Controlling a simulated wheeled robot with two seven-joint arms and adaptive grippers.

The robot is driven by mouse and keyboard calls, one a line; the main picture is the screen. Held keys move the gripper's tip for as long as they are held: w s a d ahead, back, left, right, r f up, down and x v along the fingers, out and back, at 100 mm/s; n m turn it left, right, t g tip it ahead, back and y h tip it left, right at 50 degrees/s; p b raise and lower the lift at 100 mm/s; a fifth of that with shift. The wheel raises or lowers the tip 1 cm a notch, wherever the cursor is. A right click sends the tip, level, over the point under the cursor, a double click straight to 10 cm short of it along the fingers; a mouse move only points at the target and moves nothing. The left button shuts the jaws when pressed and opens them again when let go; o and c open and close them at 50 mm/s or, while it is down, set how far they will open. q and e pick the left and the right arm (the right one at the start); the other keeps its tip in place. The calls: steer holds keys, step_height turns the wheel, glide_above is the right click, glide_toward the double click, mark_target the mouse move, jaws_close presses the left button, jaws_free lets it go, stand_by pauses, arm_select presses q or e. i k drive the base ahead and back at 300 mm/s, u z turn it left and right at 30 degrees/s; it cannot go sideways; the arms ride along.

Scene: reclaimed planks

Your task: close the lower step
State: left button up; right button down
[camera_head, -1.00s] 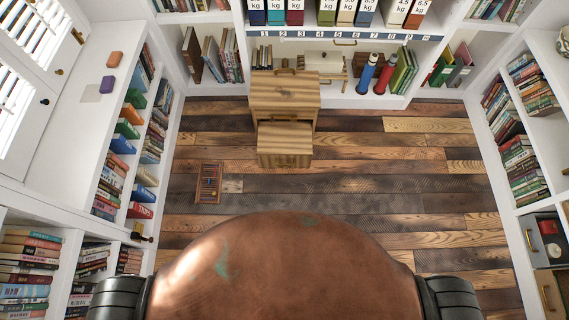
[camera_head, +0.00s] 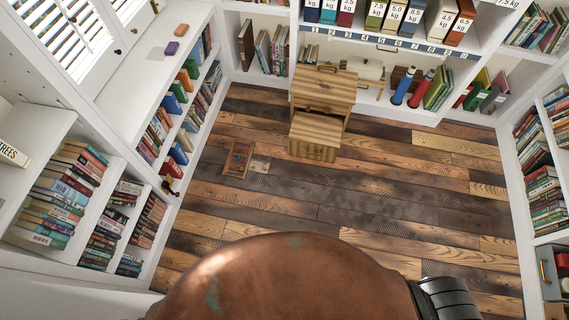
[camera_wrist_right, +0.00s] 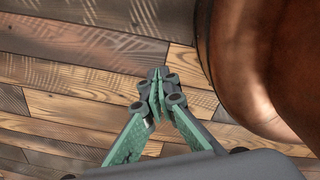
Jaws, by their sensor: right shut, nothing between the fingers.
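A wooden step unit (camera_head: 322,92) stands on the plank floor against the back shelves in the head view. Its lower step (camera_head: 315,134) juts out toward me from the taller upper part, so it stands pulled out. My right gripper (camera_wrist_right: 158,85) shows in the right wrist view, with its green fingers together and nothing between them. It hangs over bare floor beside my copper-coloured body, well away from the step. My left gripper is not in view.
A small brown framed panel (camera_head: 238,158) lies on the floor left of the step. Blue (camera_head: 400,87) and red (camera_head: 420,88) bottles stand on the back shelf's low ledge. Bookshelves line both sides. The plank floor (camera_head: 390,185) between me and the step is clear.

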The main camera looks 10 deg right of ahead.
mark_target(312, 136)
steer(key=k, duration=0.35)
steer(key=u, duration=1.05)
steer(key=i, duration=0.8)
steer(key=z, duration=0.7)
steer(key=i, duration=0.55)
steer(key=z, duration=0.55)
